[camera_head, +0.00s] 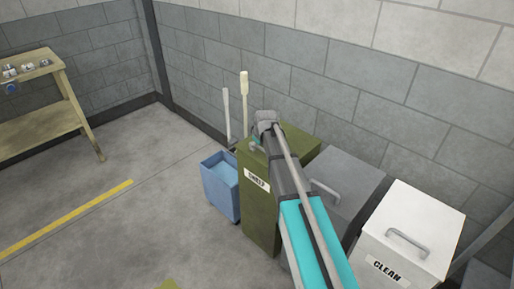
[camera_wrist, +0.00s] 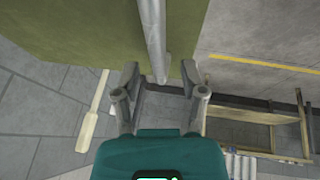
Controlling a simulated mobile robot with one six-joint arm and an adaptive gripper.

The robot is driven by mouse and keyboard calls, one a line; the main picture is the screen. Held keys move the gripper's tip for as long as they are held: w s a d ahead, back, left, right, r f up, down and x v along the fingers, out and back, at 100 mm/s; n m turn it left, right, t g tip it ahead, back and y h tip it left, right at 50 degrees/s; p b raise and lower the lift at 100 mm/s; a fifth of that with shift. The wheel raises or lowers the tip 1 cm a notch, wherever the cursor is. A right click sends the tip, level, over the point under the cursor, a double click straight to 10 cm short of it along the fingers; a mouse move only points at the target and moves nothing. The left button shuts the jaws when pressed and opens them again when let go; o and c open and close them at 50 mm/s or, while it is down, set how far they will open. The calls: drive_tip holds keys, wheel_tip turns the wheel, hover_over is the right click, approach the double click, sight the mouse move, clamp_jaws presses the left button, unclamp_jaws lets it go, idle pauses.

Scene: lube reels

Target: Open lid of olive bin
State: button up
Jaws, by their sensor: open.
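The olive bin (camera_head: 258,215) stands against the wall in the head view, with a white label on its front. Its olive lid (camera_head: 302,148) looks shut, and my arm covers part of it. In the wrist view the olive lid (camera_wrist: 85,30) fills the upper left. A grey bar handle (camera_wrist: 153,35) runs down from the top edge to between my fingers. My gripper (camera_wrist: 159,75) is open, with one finger on each side of the handle's end. I cannot tell whether they touch it. In the head view my gripper (camera_head: 264,127) is over the olive bin's top.
A grey bin (camera_head: 345,190) and a white bin labelled CLEAN (camera_head: 415,225) stand to the right. A blue bucket (camera_head: 219,190) and two upright pale handles (camera_head: 244,97) are on the left. A wooden table (camera_head: 45,115) stands far left. The floor between is clear.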

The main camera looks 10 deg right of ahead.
idle(0.3)
clamp_jaws()
drive_tip(key=shift+a, duration=0.15)
